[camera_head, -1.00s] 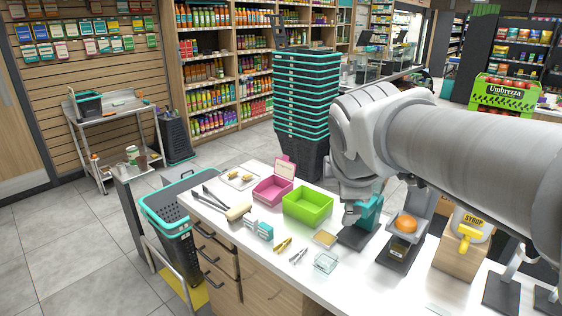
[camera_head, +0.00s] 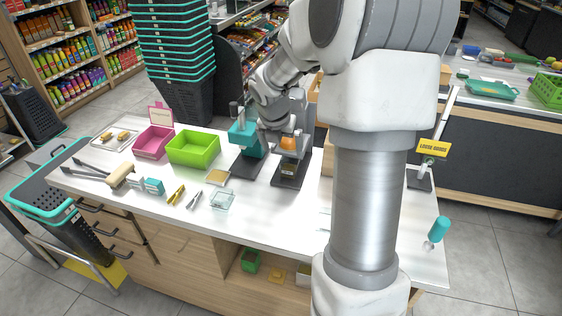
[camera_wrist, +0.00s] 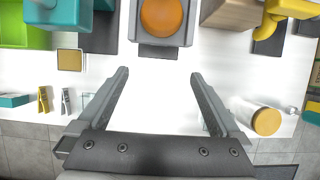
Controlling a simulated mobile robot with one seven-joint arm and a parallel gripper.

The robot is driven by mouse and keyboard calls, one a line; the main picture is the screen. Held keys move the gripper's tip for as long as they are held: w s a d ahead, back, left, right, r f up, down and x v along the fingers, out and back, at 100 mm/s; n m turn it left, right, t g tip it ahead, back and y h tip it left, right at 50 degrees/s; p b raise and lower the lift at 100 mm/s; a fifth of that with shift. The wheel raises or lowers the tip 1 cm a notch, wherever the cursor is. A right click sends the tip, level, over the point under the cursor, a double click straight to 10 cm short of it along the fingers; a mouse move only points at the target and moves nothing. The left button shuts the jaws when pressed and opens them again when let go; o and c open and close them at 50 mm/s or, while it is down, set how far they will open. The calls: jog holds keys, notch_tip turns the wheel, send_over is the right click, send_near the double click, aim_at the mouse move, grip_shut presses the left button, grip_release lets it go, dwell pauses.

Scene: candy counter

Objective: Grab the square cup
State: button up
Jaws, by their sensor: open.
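The square cup (camera_head: 222,200) is a small clear box-like cup on the white counter (camera_head: 130,205), near its front edge. It stands right of a silver clip (camera_head: 195,199) and in front of a tan square (camera_head: 218,177). In the wrist view a faint clear edge of the cup (camera_wrist: 88,99) shows beside the left finger, which hides most of it. My gripper (camera_wrist: 158,73) is open and empty over the counter, its fingers wide apart. The cup lies to the left of the gap between them. In the head view the fingers cannot be made out.
A device with an orange ball (camera_head: 289,143) stands ahead of the fingers, with a teal device (camera_head: 244,137) left of it. A green bin (camera_head: 193,150), pink box (camera_head: 152,143) and yellow clip (camera_head: 176,195) are farther left. A jar (camera_wrist: 266,121) lies right of the gripper.

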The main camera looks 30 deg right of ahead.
jog(key=b, duration=0.2)
send_near(287, 171)
jog(key=x, duration=0.5)
jog(key=shift+s+a+f, duration=0.2)
jog(key=shift+s, duration=0.1)
jog(key=x, duration=0.5)
jog(key=shift+w+d+r+b, duration=0.1)
jog(key=shift+w+b, duration=0.05)
jog(key=shift+b, duration=0.15)
jog(key=shift+c, duration=0.3)
jog(key=c, duration=1.4)
jog(key=shift+r, duration=0.25)
jog(key=shift+r, duration=0.6)
jog(key=s+a, duration=0.4)
jog(key=s+a+b, duration=0.1)
jog(key=s+a, duration=0.3)
jog(key=a, duration=0.1)
jog(key=s+a+b, duration=0.1)
jog(key=s+a, duration=0.3)
jog(key=shift+a+f, duration=0.1)
jog(key=shift+a, duration=0.1)
